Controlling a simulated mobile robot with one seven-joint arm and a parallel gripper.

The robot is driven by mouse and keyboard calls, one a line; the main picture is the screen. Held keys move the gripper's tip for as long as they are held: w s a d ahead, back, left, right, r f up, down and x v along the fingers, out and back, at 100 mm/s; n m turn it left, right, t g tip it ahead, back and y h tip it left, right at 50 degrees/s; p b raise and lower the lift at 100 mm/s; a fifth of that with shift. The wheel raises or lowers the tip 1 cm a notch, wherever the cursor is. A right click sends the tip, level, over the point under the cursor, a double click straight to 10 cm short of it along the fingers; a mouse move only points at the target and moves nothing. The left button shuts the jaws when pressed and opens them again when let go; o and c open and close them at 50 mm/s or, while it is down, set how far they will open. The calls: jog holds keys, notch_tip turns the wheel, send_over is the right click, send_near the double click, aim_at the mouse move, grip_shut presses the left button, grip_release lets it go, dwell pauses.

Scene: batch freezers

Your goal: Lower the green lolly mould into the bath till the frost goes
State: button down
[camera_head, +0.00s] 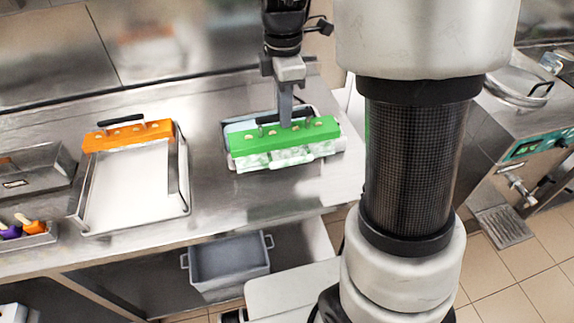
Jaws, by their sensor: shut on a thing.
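The green lolly mould (308,133) has a flat green top with a black handle bar and several pale stick ends. White frost patches cover its pockets below the top. My gripper (285,115) comes down from above and is shut on the mould's handle; its fingertips are partly hidden. A shallow metal tub with a pale blue inside, seemingly the bath (230,125), shows behind and left of the mould. The mould is over it and hides most of it. I cannot tell how deep the pockets are or whether they touch liquid.
An orange mould (128,134) rests across the back of a metal tray (184,200) on the steel counter (205,190). Lollies (24,229) lie in a small tray at far left. A grey bin (230,265) sits below. My arm column blocks the right-centre.

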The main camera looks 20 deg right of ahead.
jog(key=shift+w+r, duration=0.1)
jog(key=w+p, duration=0.1)
jog(key=w, duration=1.5)
jog(key=shift+w+f, duration=0.25)
jog(key=shift+w, duration=0.05)
dwell(0.7)
jog(key=shift+f, duration=0.25)
dwell(1.0)
notch_tip(320, 180, down, 10)
jog(key=b, duration=0.5)
dwell(1.1)
jog(key=shift+r, duration=0.15)
dwell(1.8)
